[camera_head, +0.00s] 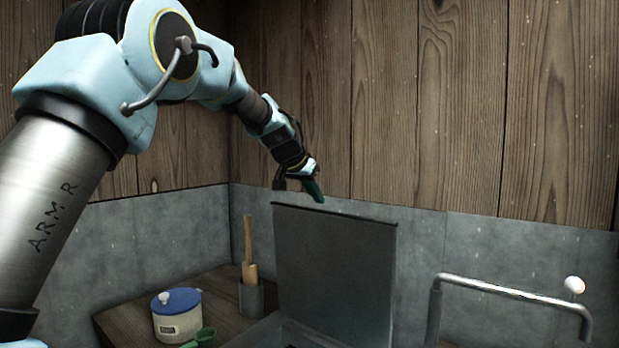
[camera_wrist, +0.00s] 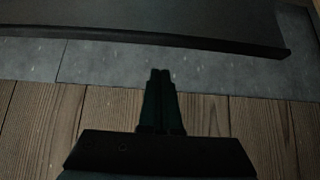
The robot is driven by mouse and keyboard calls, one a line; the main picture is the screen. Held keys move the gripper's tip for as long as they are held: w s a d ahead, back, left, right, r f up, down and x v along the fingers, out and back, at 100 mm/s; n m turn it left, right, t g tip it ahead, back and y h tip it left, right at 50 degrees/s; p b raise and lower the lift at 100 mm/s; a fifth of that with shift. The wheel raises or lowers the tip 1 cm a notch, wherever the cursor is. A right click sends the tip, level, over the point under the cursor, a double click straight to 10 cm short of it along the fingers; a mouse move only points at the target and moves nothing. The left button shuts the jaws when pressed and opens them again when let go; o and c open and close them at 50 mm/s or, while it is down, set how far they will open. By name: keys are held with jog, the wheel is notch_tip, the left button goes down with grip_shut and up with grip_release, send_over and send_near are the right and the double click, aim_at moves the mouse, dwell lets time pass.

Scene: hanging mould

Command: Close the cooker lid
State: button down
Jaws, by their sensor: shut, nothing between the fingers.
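The cooker lid (camera_head: 335,265) is a dark grey flat panel standing upright, open, at the back of the cooker (camera_head: 260,335). Only a little of the cooker's top shows at the bottom edge of the head view. My gripper (camera_head: 318,197) is shut and empty, just above the lid's top edge, left of its middle. In the wrist view my gripper (camera_wrist: 160,72) points toward the lid (camera_wrist: 170,22), whose edge lies a little beyond the fingertips. A gap shows between them in that view. Whether the fingers are in front of or behind the lid is hard to tell.
A holder (camera_head: 251,298) with wooden utensils stands beside the lid. A metal rail (camera_head: 510,292) is at right. Wall (camera_head: 440,100) behind.

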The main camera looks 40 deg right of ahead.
jog(key=a, duration=0.2)
jog(key=s+a+p, duration=0.1)
jog(key=shift+a+f, duration=0.25)
jog(key=shift+f, duration=0.1)
jog(key=shift+a+f+b, duration=0.15)
jog(key=shift+b, duration=0.2)
